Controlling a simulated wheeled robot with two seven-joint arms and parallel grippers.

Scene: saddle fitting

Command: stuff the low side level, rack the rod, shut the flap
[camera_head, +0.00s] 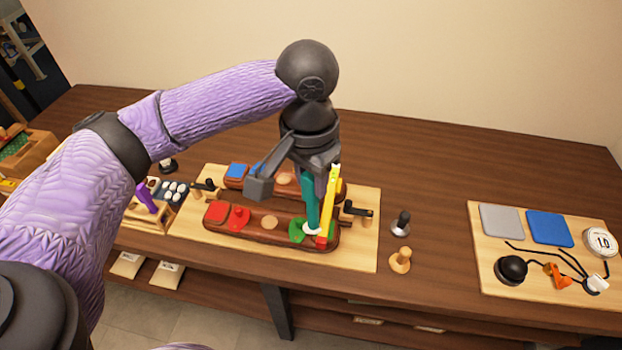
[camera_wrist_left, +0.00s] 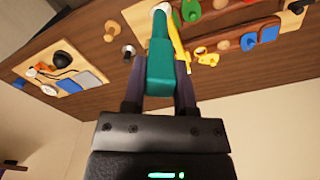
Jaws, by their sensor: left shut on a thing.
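My left gripper (camera_head: 311,172) is shut on a teal rod (camera_head: 312,205) with a white tip, held nearly upright. The tip is over or at the green patch (camera_head: 298,231) at the right end of the nearer brown saddle panel (camera_head: 255,231); contact cannot be told. In the left wrist view the rod (camera_wrist_left: 160,62) lies between the fingers (camera_wrist_left: 158,82). The farther panel (camera_head: 233,182) is partly hidden by my gripper. My right gripper is out of view.
A wooden rack (camera_head: 156,219) with a purple-handled tool (camera_head: 147,196) and white pieces is left of the board (camera_head: 358,255). Two pegs (camera_head: 401,258) stand right of it. A board (camera_head: 485,271) at far right holds grey and blue pads. The back table is clear.

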